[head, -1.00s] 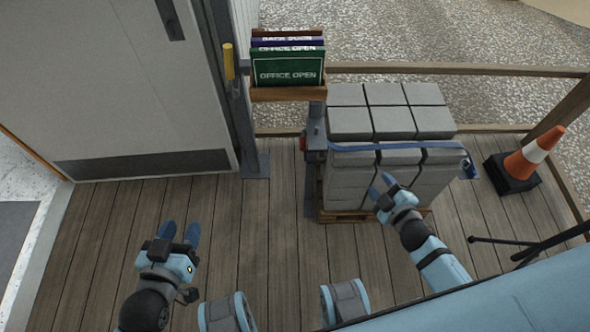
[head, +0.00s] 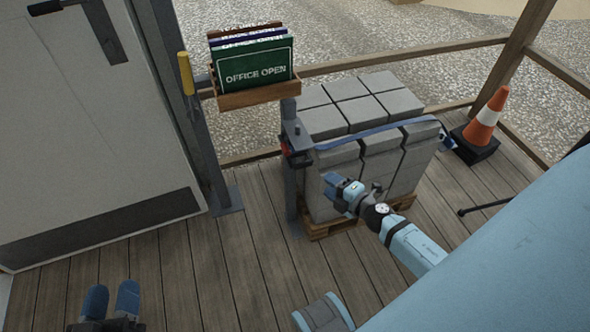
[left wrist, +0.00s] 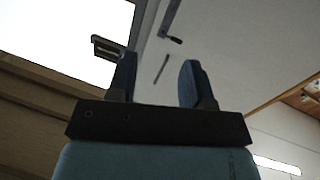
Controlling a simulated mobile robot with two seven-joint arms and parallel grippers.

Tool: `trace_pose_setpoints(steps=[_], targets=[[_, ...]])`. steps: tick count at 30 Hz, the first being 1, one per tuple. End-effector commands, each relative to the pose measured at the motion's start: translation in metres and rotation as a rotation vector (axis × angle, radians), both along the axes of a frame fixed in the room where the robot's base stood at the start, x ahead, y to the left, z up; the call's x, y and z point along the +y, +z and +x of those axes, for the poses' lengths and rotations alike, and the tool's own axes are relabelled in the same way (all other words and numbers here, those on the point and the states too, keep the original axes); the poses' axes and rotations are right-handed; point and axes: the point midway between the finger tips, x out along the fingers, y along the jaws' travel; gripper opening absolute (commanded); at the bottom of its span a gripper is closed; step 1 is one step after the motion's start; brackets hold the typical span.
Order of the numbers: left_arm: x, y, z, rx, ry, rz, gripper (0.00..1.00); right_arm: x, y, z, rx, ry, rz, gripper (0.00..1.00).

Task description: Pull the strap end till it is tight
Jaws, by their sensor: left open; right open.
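A blue strap (head: 375,132) runs across a stack of grey blocks (head: 350,103) in the head view. At its left it meets a dark post with a red part, a buckle or ratchet (head: 296,150). At its right a dark blue piece (head: 446,138) hangs at the stack's corner; I cannot tell which part is the loose end. My right gripper (head: 332,182) is open and empty in front of the stack, below the strap. My left gripper (head: 112,298) is open and empty low at the left, over the deck; its fingers also show in the left wrist view (left wrist: 158,82).
The blocks stand on a wooden pallet (head: 318,229). A wooden rack (head: 255,94) with a green "OFFICE OPEN" sign (head: 255,68) sits above the post. A traffic cone (head: 484,122) stands at the right, a door (head: 85,140) at the left.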

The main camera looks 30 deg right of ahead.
Motion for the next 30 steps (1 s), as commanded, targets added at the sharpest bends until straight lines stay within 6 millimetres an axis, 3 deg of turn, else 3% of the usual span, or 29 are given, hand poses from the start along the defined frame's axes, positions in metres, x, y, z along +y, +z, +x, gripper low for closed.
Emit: trace_pose_setpoints(steps=[12,18,24,30], targets=[[-0.005,0.013,0.0,-0.062,-0.013,-0.039,0.46,0.013,-0.015,0.081,-0.002,0.0,0.001,0.46],[-0.008,0.02,0.0,-0.096,-0.023,-0.063,0.46,0.018,-0.021,0.112,0.0,-0.001,0.0,0.46],[-0.009,0.025,-0.001,-0.117,-0.028,-0.077,0.46,0.021,-0.023,0.125,0.0,-0.001,0.001,0.46],[-0.009,0.028,-0.002,-0.122,-0.029,-0.079,0.46,0.021,-0.023,0.126,0.001,0.0,0.002,0.46]])
